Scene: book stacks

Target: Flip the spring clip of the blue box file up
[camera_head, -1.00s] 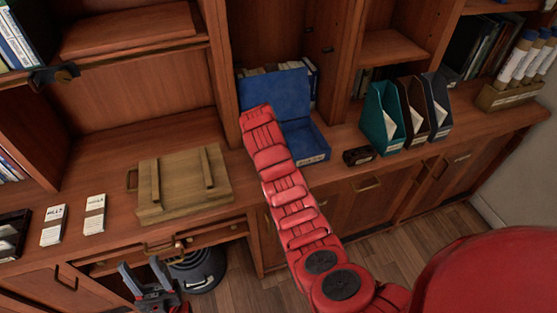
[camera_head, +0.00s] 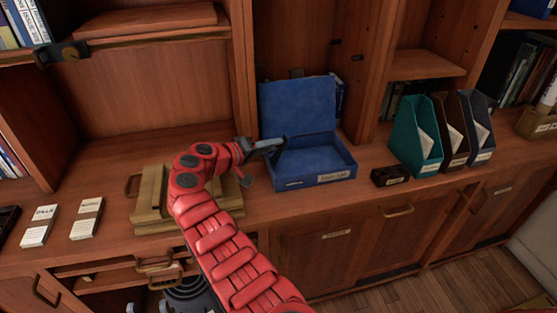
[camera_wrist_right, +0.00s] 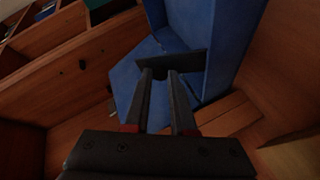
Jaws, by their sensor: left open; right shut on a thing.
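The blue box file (camera_head: 322,172) stands on the wooden counter with its lid (camera_head: 298,108) raised against the back. My right gripper (camera_head: 283,144) reaches in over the left side of the box from the front left. In the right wrist view its two fingers (camera_wrist_right: 160,75) are shut on the dark spring clip (camera_wrist_right: 183,62), a flat dark plate inside the blue box. The clip's hinge and lower part are hidden. Only the tips of my left gripper (camera_head: 147,306) show at the bottom edge of the head view, low and away from the box, open.
A wooden board with bars (camera_head: 150,212) lies left of the box, partly behind my right arm. A small black block (camera_head: 389,176) and teal, brown and dark magazine files (camera_head: 416,140) stand to its right. White card packs (camera_head: 40,226) lie at far left.

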